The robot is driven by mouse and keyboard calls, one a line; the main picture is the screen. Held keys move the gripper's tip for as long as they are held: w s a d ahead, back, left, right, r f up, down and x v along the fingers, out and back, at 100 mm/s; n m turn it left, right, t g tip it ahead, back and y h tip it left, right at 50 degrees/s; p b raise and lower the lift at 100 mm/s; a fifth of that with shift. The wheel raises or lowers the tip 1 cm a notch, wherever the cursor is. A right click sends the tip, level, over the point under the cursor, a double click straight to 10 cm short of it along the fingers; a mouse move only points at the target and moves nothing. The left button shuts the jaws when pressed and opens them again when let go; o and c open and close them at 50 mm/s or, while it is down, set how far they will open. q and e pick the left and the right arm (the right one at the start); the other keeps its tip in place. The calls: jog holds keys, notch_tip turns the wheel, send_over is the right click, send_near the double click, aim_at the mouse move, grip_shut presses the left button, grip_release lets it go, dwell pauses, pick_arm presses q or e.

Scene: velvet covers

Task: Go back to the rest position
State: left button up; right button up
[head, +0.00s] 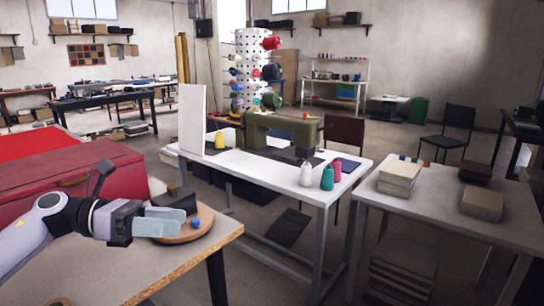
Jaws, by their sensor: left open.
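My left arm comes in from the left, and its gripper (160,222) is over the wooden table (190,258) in front of me. Its grey fingers point right, at the near edge of a round wooden board (205,225). The gripper is open, and nothing shows between its fingers. A small blue ball-like thing (196,222) and a black block (178,203) sit at the board, just past the fingertips. The fingers partly hide the board. I cannot tell if they touch it. My right gripper is not in view.
A red case (75,180) stands behind my left arm. A white table (262,174) holds a green sewing machine (280,130) and thread cones (327,177). Another table (440,210) at the right carries stacked books (398,178). Floor shows between the tables.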

pick_arm(q)
jog(key=s+d+f+n+t+y, duration=0.1)
jog(key=s+d+f+n+t, duration=0.15)
jog(key=f+n+t, duration=0.8)
jog(key=s+d+f+n+t+y, duration=0.1)
jog(key=d+f+n+t+y, duration=0.35)
jog(key=n, duration=1.15)
jog(key=s+a+f+n+g+y+b, duration=0.1)
jog(key=s+a+f+n+g+y, duration=0.2)
jog(key=s+f+n, duration=0.7)
jog(key=s+a+f+n+g+y, duration=0.3)
jog(key=s+a+f+n+y, duration=0.2)
jog(key=s+f+n, duration=0.5)
notch_tip(320, 180, down, 4)
jog(key=shift+a+f+g+y+b, duration=0.2)
jog(key=shift+a+g+y+b, duration=0.15)
jog(key=shift+a, duration=0.1)
